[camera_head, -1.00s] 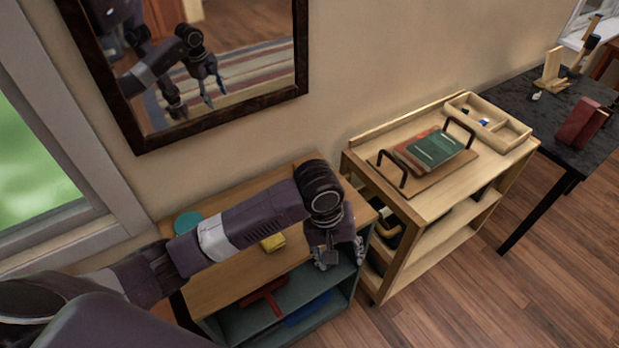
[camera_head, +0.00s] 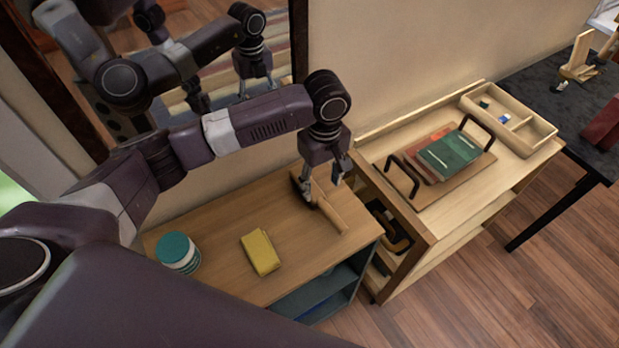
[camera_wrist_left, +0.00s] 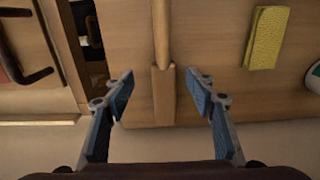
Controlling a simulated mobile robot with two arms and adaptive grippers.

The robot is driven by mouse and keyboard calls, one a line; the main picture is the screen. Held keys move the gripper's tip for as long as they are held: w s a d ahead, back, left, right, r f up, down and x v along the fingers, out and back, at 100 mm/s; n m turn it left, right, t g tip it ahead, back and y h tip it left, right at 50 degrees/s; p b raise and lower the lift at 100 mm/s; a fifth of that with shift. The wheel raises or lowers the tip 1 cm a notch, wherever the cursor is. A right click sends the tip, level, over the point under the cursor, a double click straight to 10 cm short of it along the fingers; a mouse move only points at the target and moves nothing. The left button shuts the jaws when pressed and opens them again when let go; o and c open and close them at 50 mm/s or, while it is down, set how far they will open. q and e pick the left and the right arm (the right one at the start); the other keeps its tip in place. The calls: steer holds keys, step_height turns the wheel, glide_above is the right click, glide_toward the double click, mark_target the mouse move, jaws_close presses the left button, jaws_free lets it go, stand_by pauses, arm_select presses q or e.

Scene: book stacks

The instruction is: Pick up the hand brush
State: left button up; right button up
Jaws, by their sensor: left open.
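The hand brush (camera_head: 331,214), of pale wood with a long handle, lies on the right part of the wooden cabinet top (camera_head: 215,220). Its wider head end is partly hidden by my left gripper (camera_head: 322,190) in the head view. My left gripper is open and points down over the head end. In the left wrist view the brush (camera_wrist_left: 162,45) runs between the two spread blue-padded fingers (camera_wrist_left: 160,85), with a gap on each side. My right gripper is not in view.
A yellow sponge-like block (camera_head: 261,252) and a teal-lidded jar (camera_head: 178,253) stand left of the brush. A wooden cart (camera_head: 445,225) with a tray of books (camera_head: 450,152) stands close on the right. A framed mirror (camera_head: 299,45) hangs behind my arm.

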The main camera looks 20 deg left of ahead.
mark_target(318, 197)
arm_select(q)
steer(key=f, duration=0.2)
steer(key=f+p, duration=0.1)
steer(key=shift+s+a, duration=0.25)
steer(key=shift+s, duration=0.15)
steer(key=shift+w+a+f, duration=0.1)
steer(key=shift+w+f, duration=0.1)
steer(key=shift+f, duration=1.35)
steer(key=c, duration=1.3)
jaws_close()
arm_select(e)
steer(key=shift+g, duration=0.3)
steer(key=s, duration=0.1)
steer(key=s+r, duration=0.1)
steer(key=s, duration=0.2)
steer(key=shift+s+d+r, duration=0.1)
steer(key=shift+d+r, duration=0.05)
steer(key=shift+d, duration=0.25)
arm_select(q)
steer(key=shift+w+r, duration=0.1)
